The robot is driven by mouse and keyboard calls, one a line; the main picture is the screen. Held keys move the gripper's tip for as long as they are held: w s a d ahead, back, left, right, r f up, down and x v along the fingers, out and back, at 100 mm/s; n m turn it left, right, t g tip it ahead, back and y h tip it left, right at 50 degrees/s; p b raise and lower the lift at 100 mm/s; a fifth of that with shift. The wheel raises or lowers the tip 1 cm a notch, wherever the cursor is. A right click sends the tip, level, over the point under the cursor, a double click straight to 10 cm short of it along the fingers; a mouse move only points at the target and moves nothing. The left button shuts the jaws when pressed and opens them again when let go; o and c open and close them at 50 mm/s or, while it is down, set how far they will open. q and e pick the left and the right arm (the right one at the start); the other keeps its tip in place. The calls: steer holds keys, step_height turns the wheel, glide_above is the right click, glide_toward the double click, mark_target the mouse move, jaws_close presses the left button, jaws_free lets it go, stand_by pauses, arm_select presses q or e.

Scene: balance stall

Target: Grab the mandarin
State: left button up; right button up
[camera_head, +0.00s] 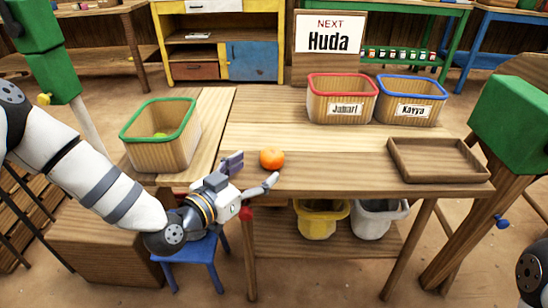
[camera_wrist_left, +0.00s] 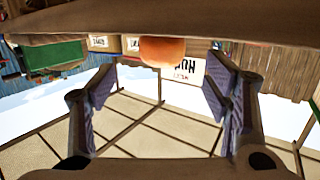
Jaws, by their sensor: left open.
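The mandarin (camera_head: 271,157) is a small orange fruit on the wooden table (camera_head: 330,180), close to its front edge. My left gripper (camera_head: 252,172) is open at the front edge, with its fingers spread and pointing towards the mandarin. In the left wrist view, which is upside down, the mandarin (camera_wrist_left: 163,51) shows beyond the open, empty fingers (camera_wrist_left: 158,92), between them in the picture. The fruit's far side is hidden. My right gripper does not show.
A green-rimmed basket (camera_head: 160,158) with something green inside stands at the left. Red-rimmed (camera_head: 341,85) and blue-rimmed (camera_head: 440,90) baskets stand at the back, near a "NEXT Huda" sign (camera_head: 330,33). An empty wooden tray (camera_head: 470,172) lies at the right. The table's middle is clear.

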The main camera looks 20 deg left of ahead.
mark_target(265, 161)
arm_select(q)
steer(key=x, duration=0.7)
steer(key=shift+w+f+b, duration=0.1)
steer(key=shift+w+b, duration=0.25)
steer(key=shift+b, duration=0.05)
steer(key=c, duration=1.3)
